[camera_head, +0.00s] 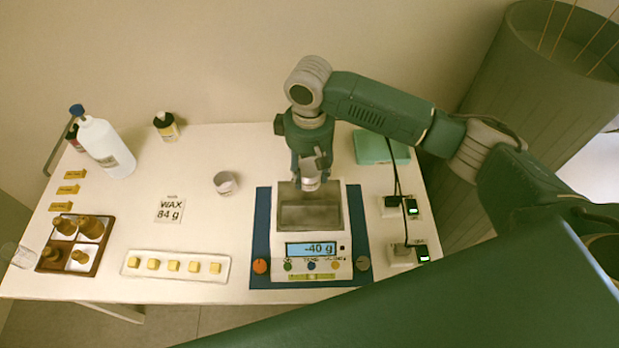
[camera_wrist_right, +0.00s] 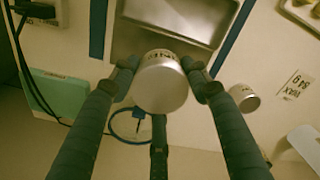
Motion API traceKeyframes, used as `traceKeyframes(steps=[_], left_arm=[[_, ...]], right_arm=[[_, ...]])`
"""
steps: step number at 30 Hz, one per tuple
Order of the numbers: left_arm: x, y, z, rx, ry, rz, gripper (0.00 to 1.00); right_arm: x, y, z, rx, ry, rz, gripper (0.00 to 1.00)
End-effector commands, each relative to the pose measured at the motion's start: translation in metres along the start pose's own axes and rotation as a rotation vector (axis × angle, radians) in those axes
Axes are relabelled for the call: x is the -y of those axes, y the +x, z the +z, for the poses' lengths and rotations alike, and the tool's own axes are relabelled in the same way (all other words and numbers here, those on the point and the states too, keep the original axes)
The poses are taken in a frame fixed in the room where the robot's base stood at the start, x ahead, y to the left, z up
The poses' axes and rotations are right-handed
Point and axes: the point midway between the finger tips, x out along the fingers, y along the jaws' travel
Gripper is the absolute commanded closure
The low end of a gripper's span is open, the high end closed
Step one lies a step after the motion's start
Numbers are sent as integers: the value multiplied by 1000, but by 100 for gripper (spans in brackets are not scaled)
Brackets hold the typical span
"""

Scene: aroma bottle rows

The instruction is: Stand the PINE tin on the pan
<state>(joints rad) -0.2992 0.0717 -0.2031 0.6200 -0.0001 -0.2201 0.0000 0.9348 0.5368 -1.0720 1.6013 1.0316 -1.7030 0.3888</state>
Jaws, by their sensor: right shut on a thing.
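A silver tin (camera_head: 311,181) is held in my right gripper (camera_head: 311,168) over the back edge of the scale's pan. The metal pan (camera_head: 310,216) is a shallow rectangular tray on the white scale (camera_head: 345,230). It looks empty, and it also shows in the right wrist view (camera_wrist_right: 185,15). The scale's display (camera_head: 311,249) reads -40 g. I cannot tell the exact gap between tin and pan. My left gripper is not in view.
A tray of yellow cubes (camera_head: 175,266), a wooden bottle box (camera_head: 75,243) and a large white bottle (camera_head: 106,147) are farther left. Chargers with cables (camera_head: 402,207) lie right of the scale.

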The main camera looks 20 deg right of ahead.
Motion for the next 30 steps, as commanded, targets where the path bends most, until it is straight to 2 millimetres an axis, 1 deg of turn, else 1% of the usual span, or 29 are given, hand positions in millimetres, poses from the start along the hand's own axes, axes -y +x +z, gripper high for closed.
traceKeyframes(steps=[3, 7, 10, 19, 20, 21, 30], left_arm=[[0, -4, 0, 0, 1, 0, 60], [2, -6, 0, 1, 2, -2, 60], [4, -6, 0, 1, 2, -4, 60], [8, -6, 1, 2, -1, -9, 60], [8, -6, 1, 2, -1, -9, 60], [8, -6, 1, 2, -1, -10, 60], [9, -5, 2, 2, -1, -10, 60]], right_arm=[[1, 19, 2, 6, 0, -1, 81], [1, 35, 1, 4, -1, -1, 81], [1, 39, 1, 2, -2, 0, 81], [1, 40, 1, 2, -1, -1, 81], [1, 41, 1, 1, -1, -1, 52], [1, 41, 1, 1, -1, -1, 46], [0, 40, 1, 1, -1, 0, 46]])
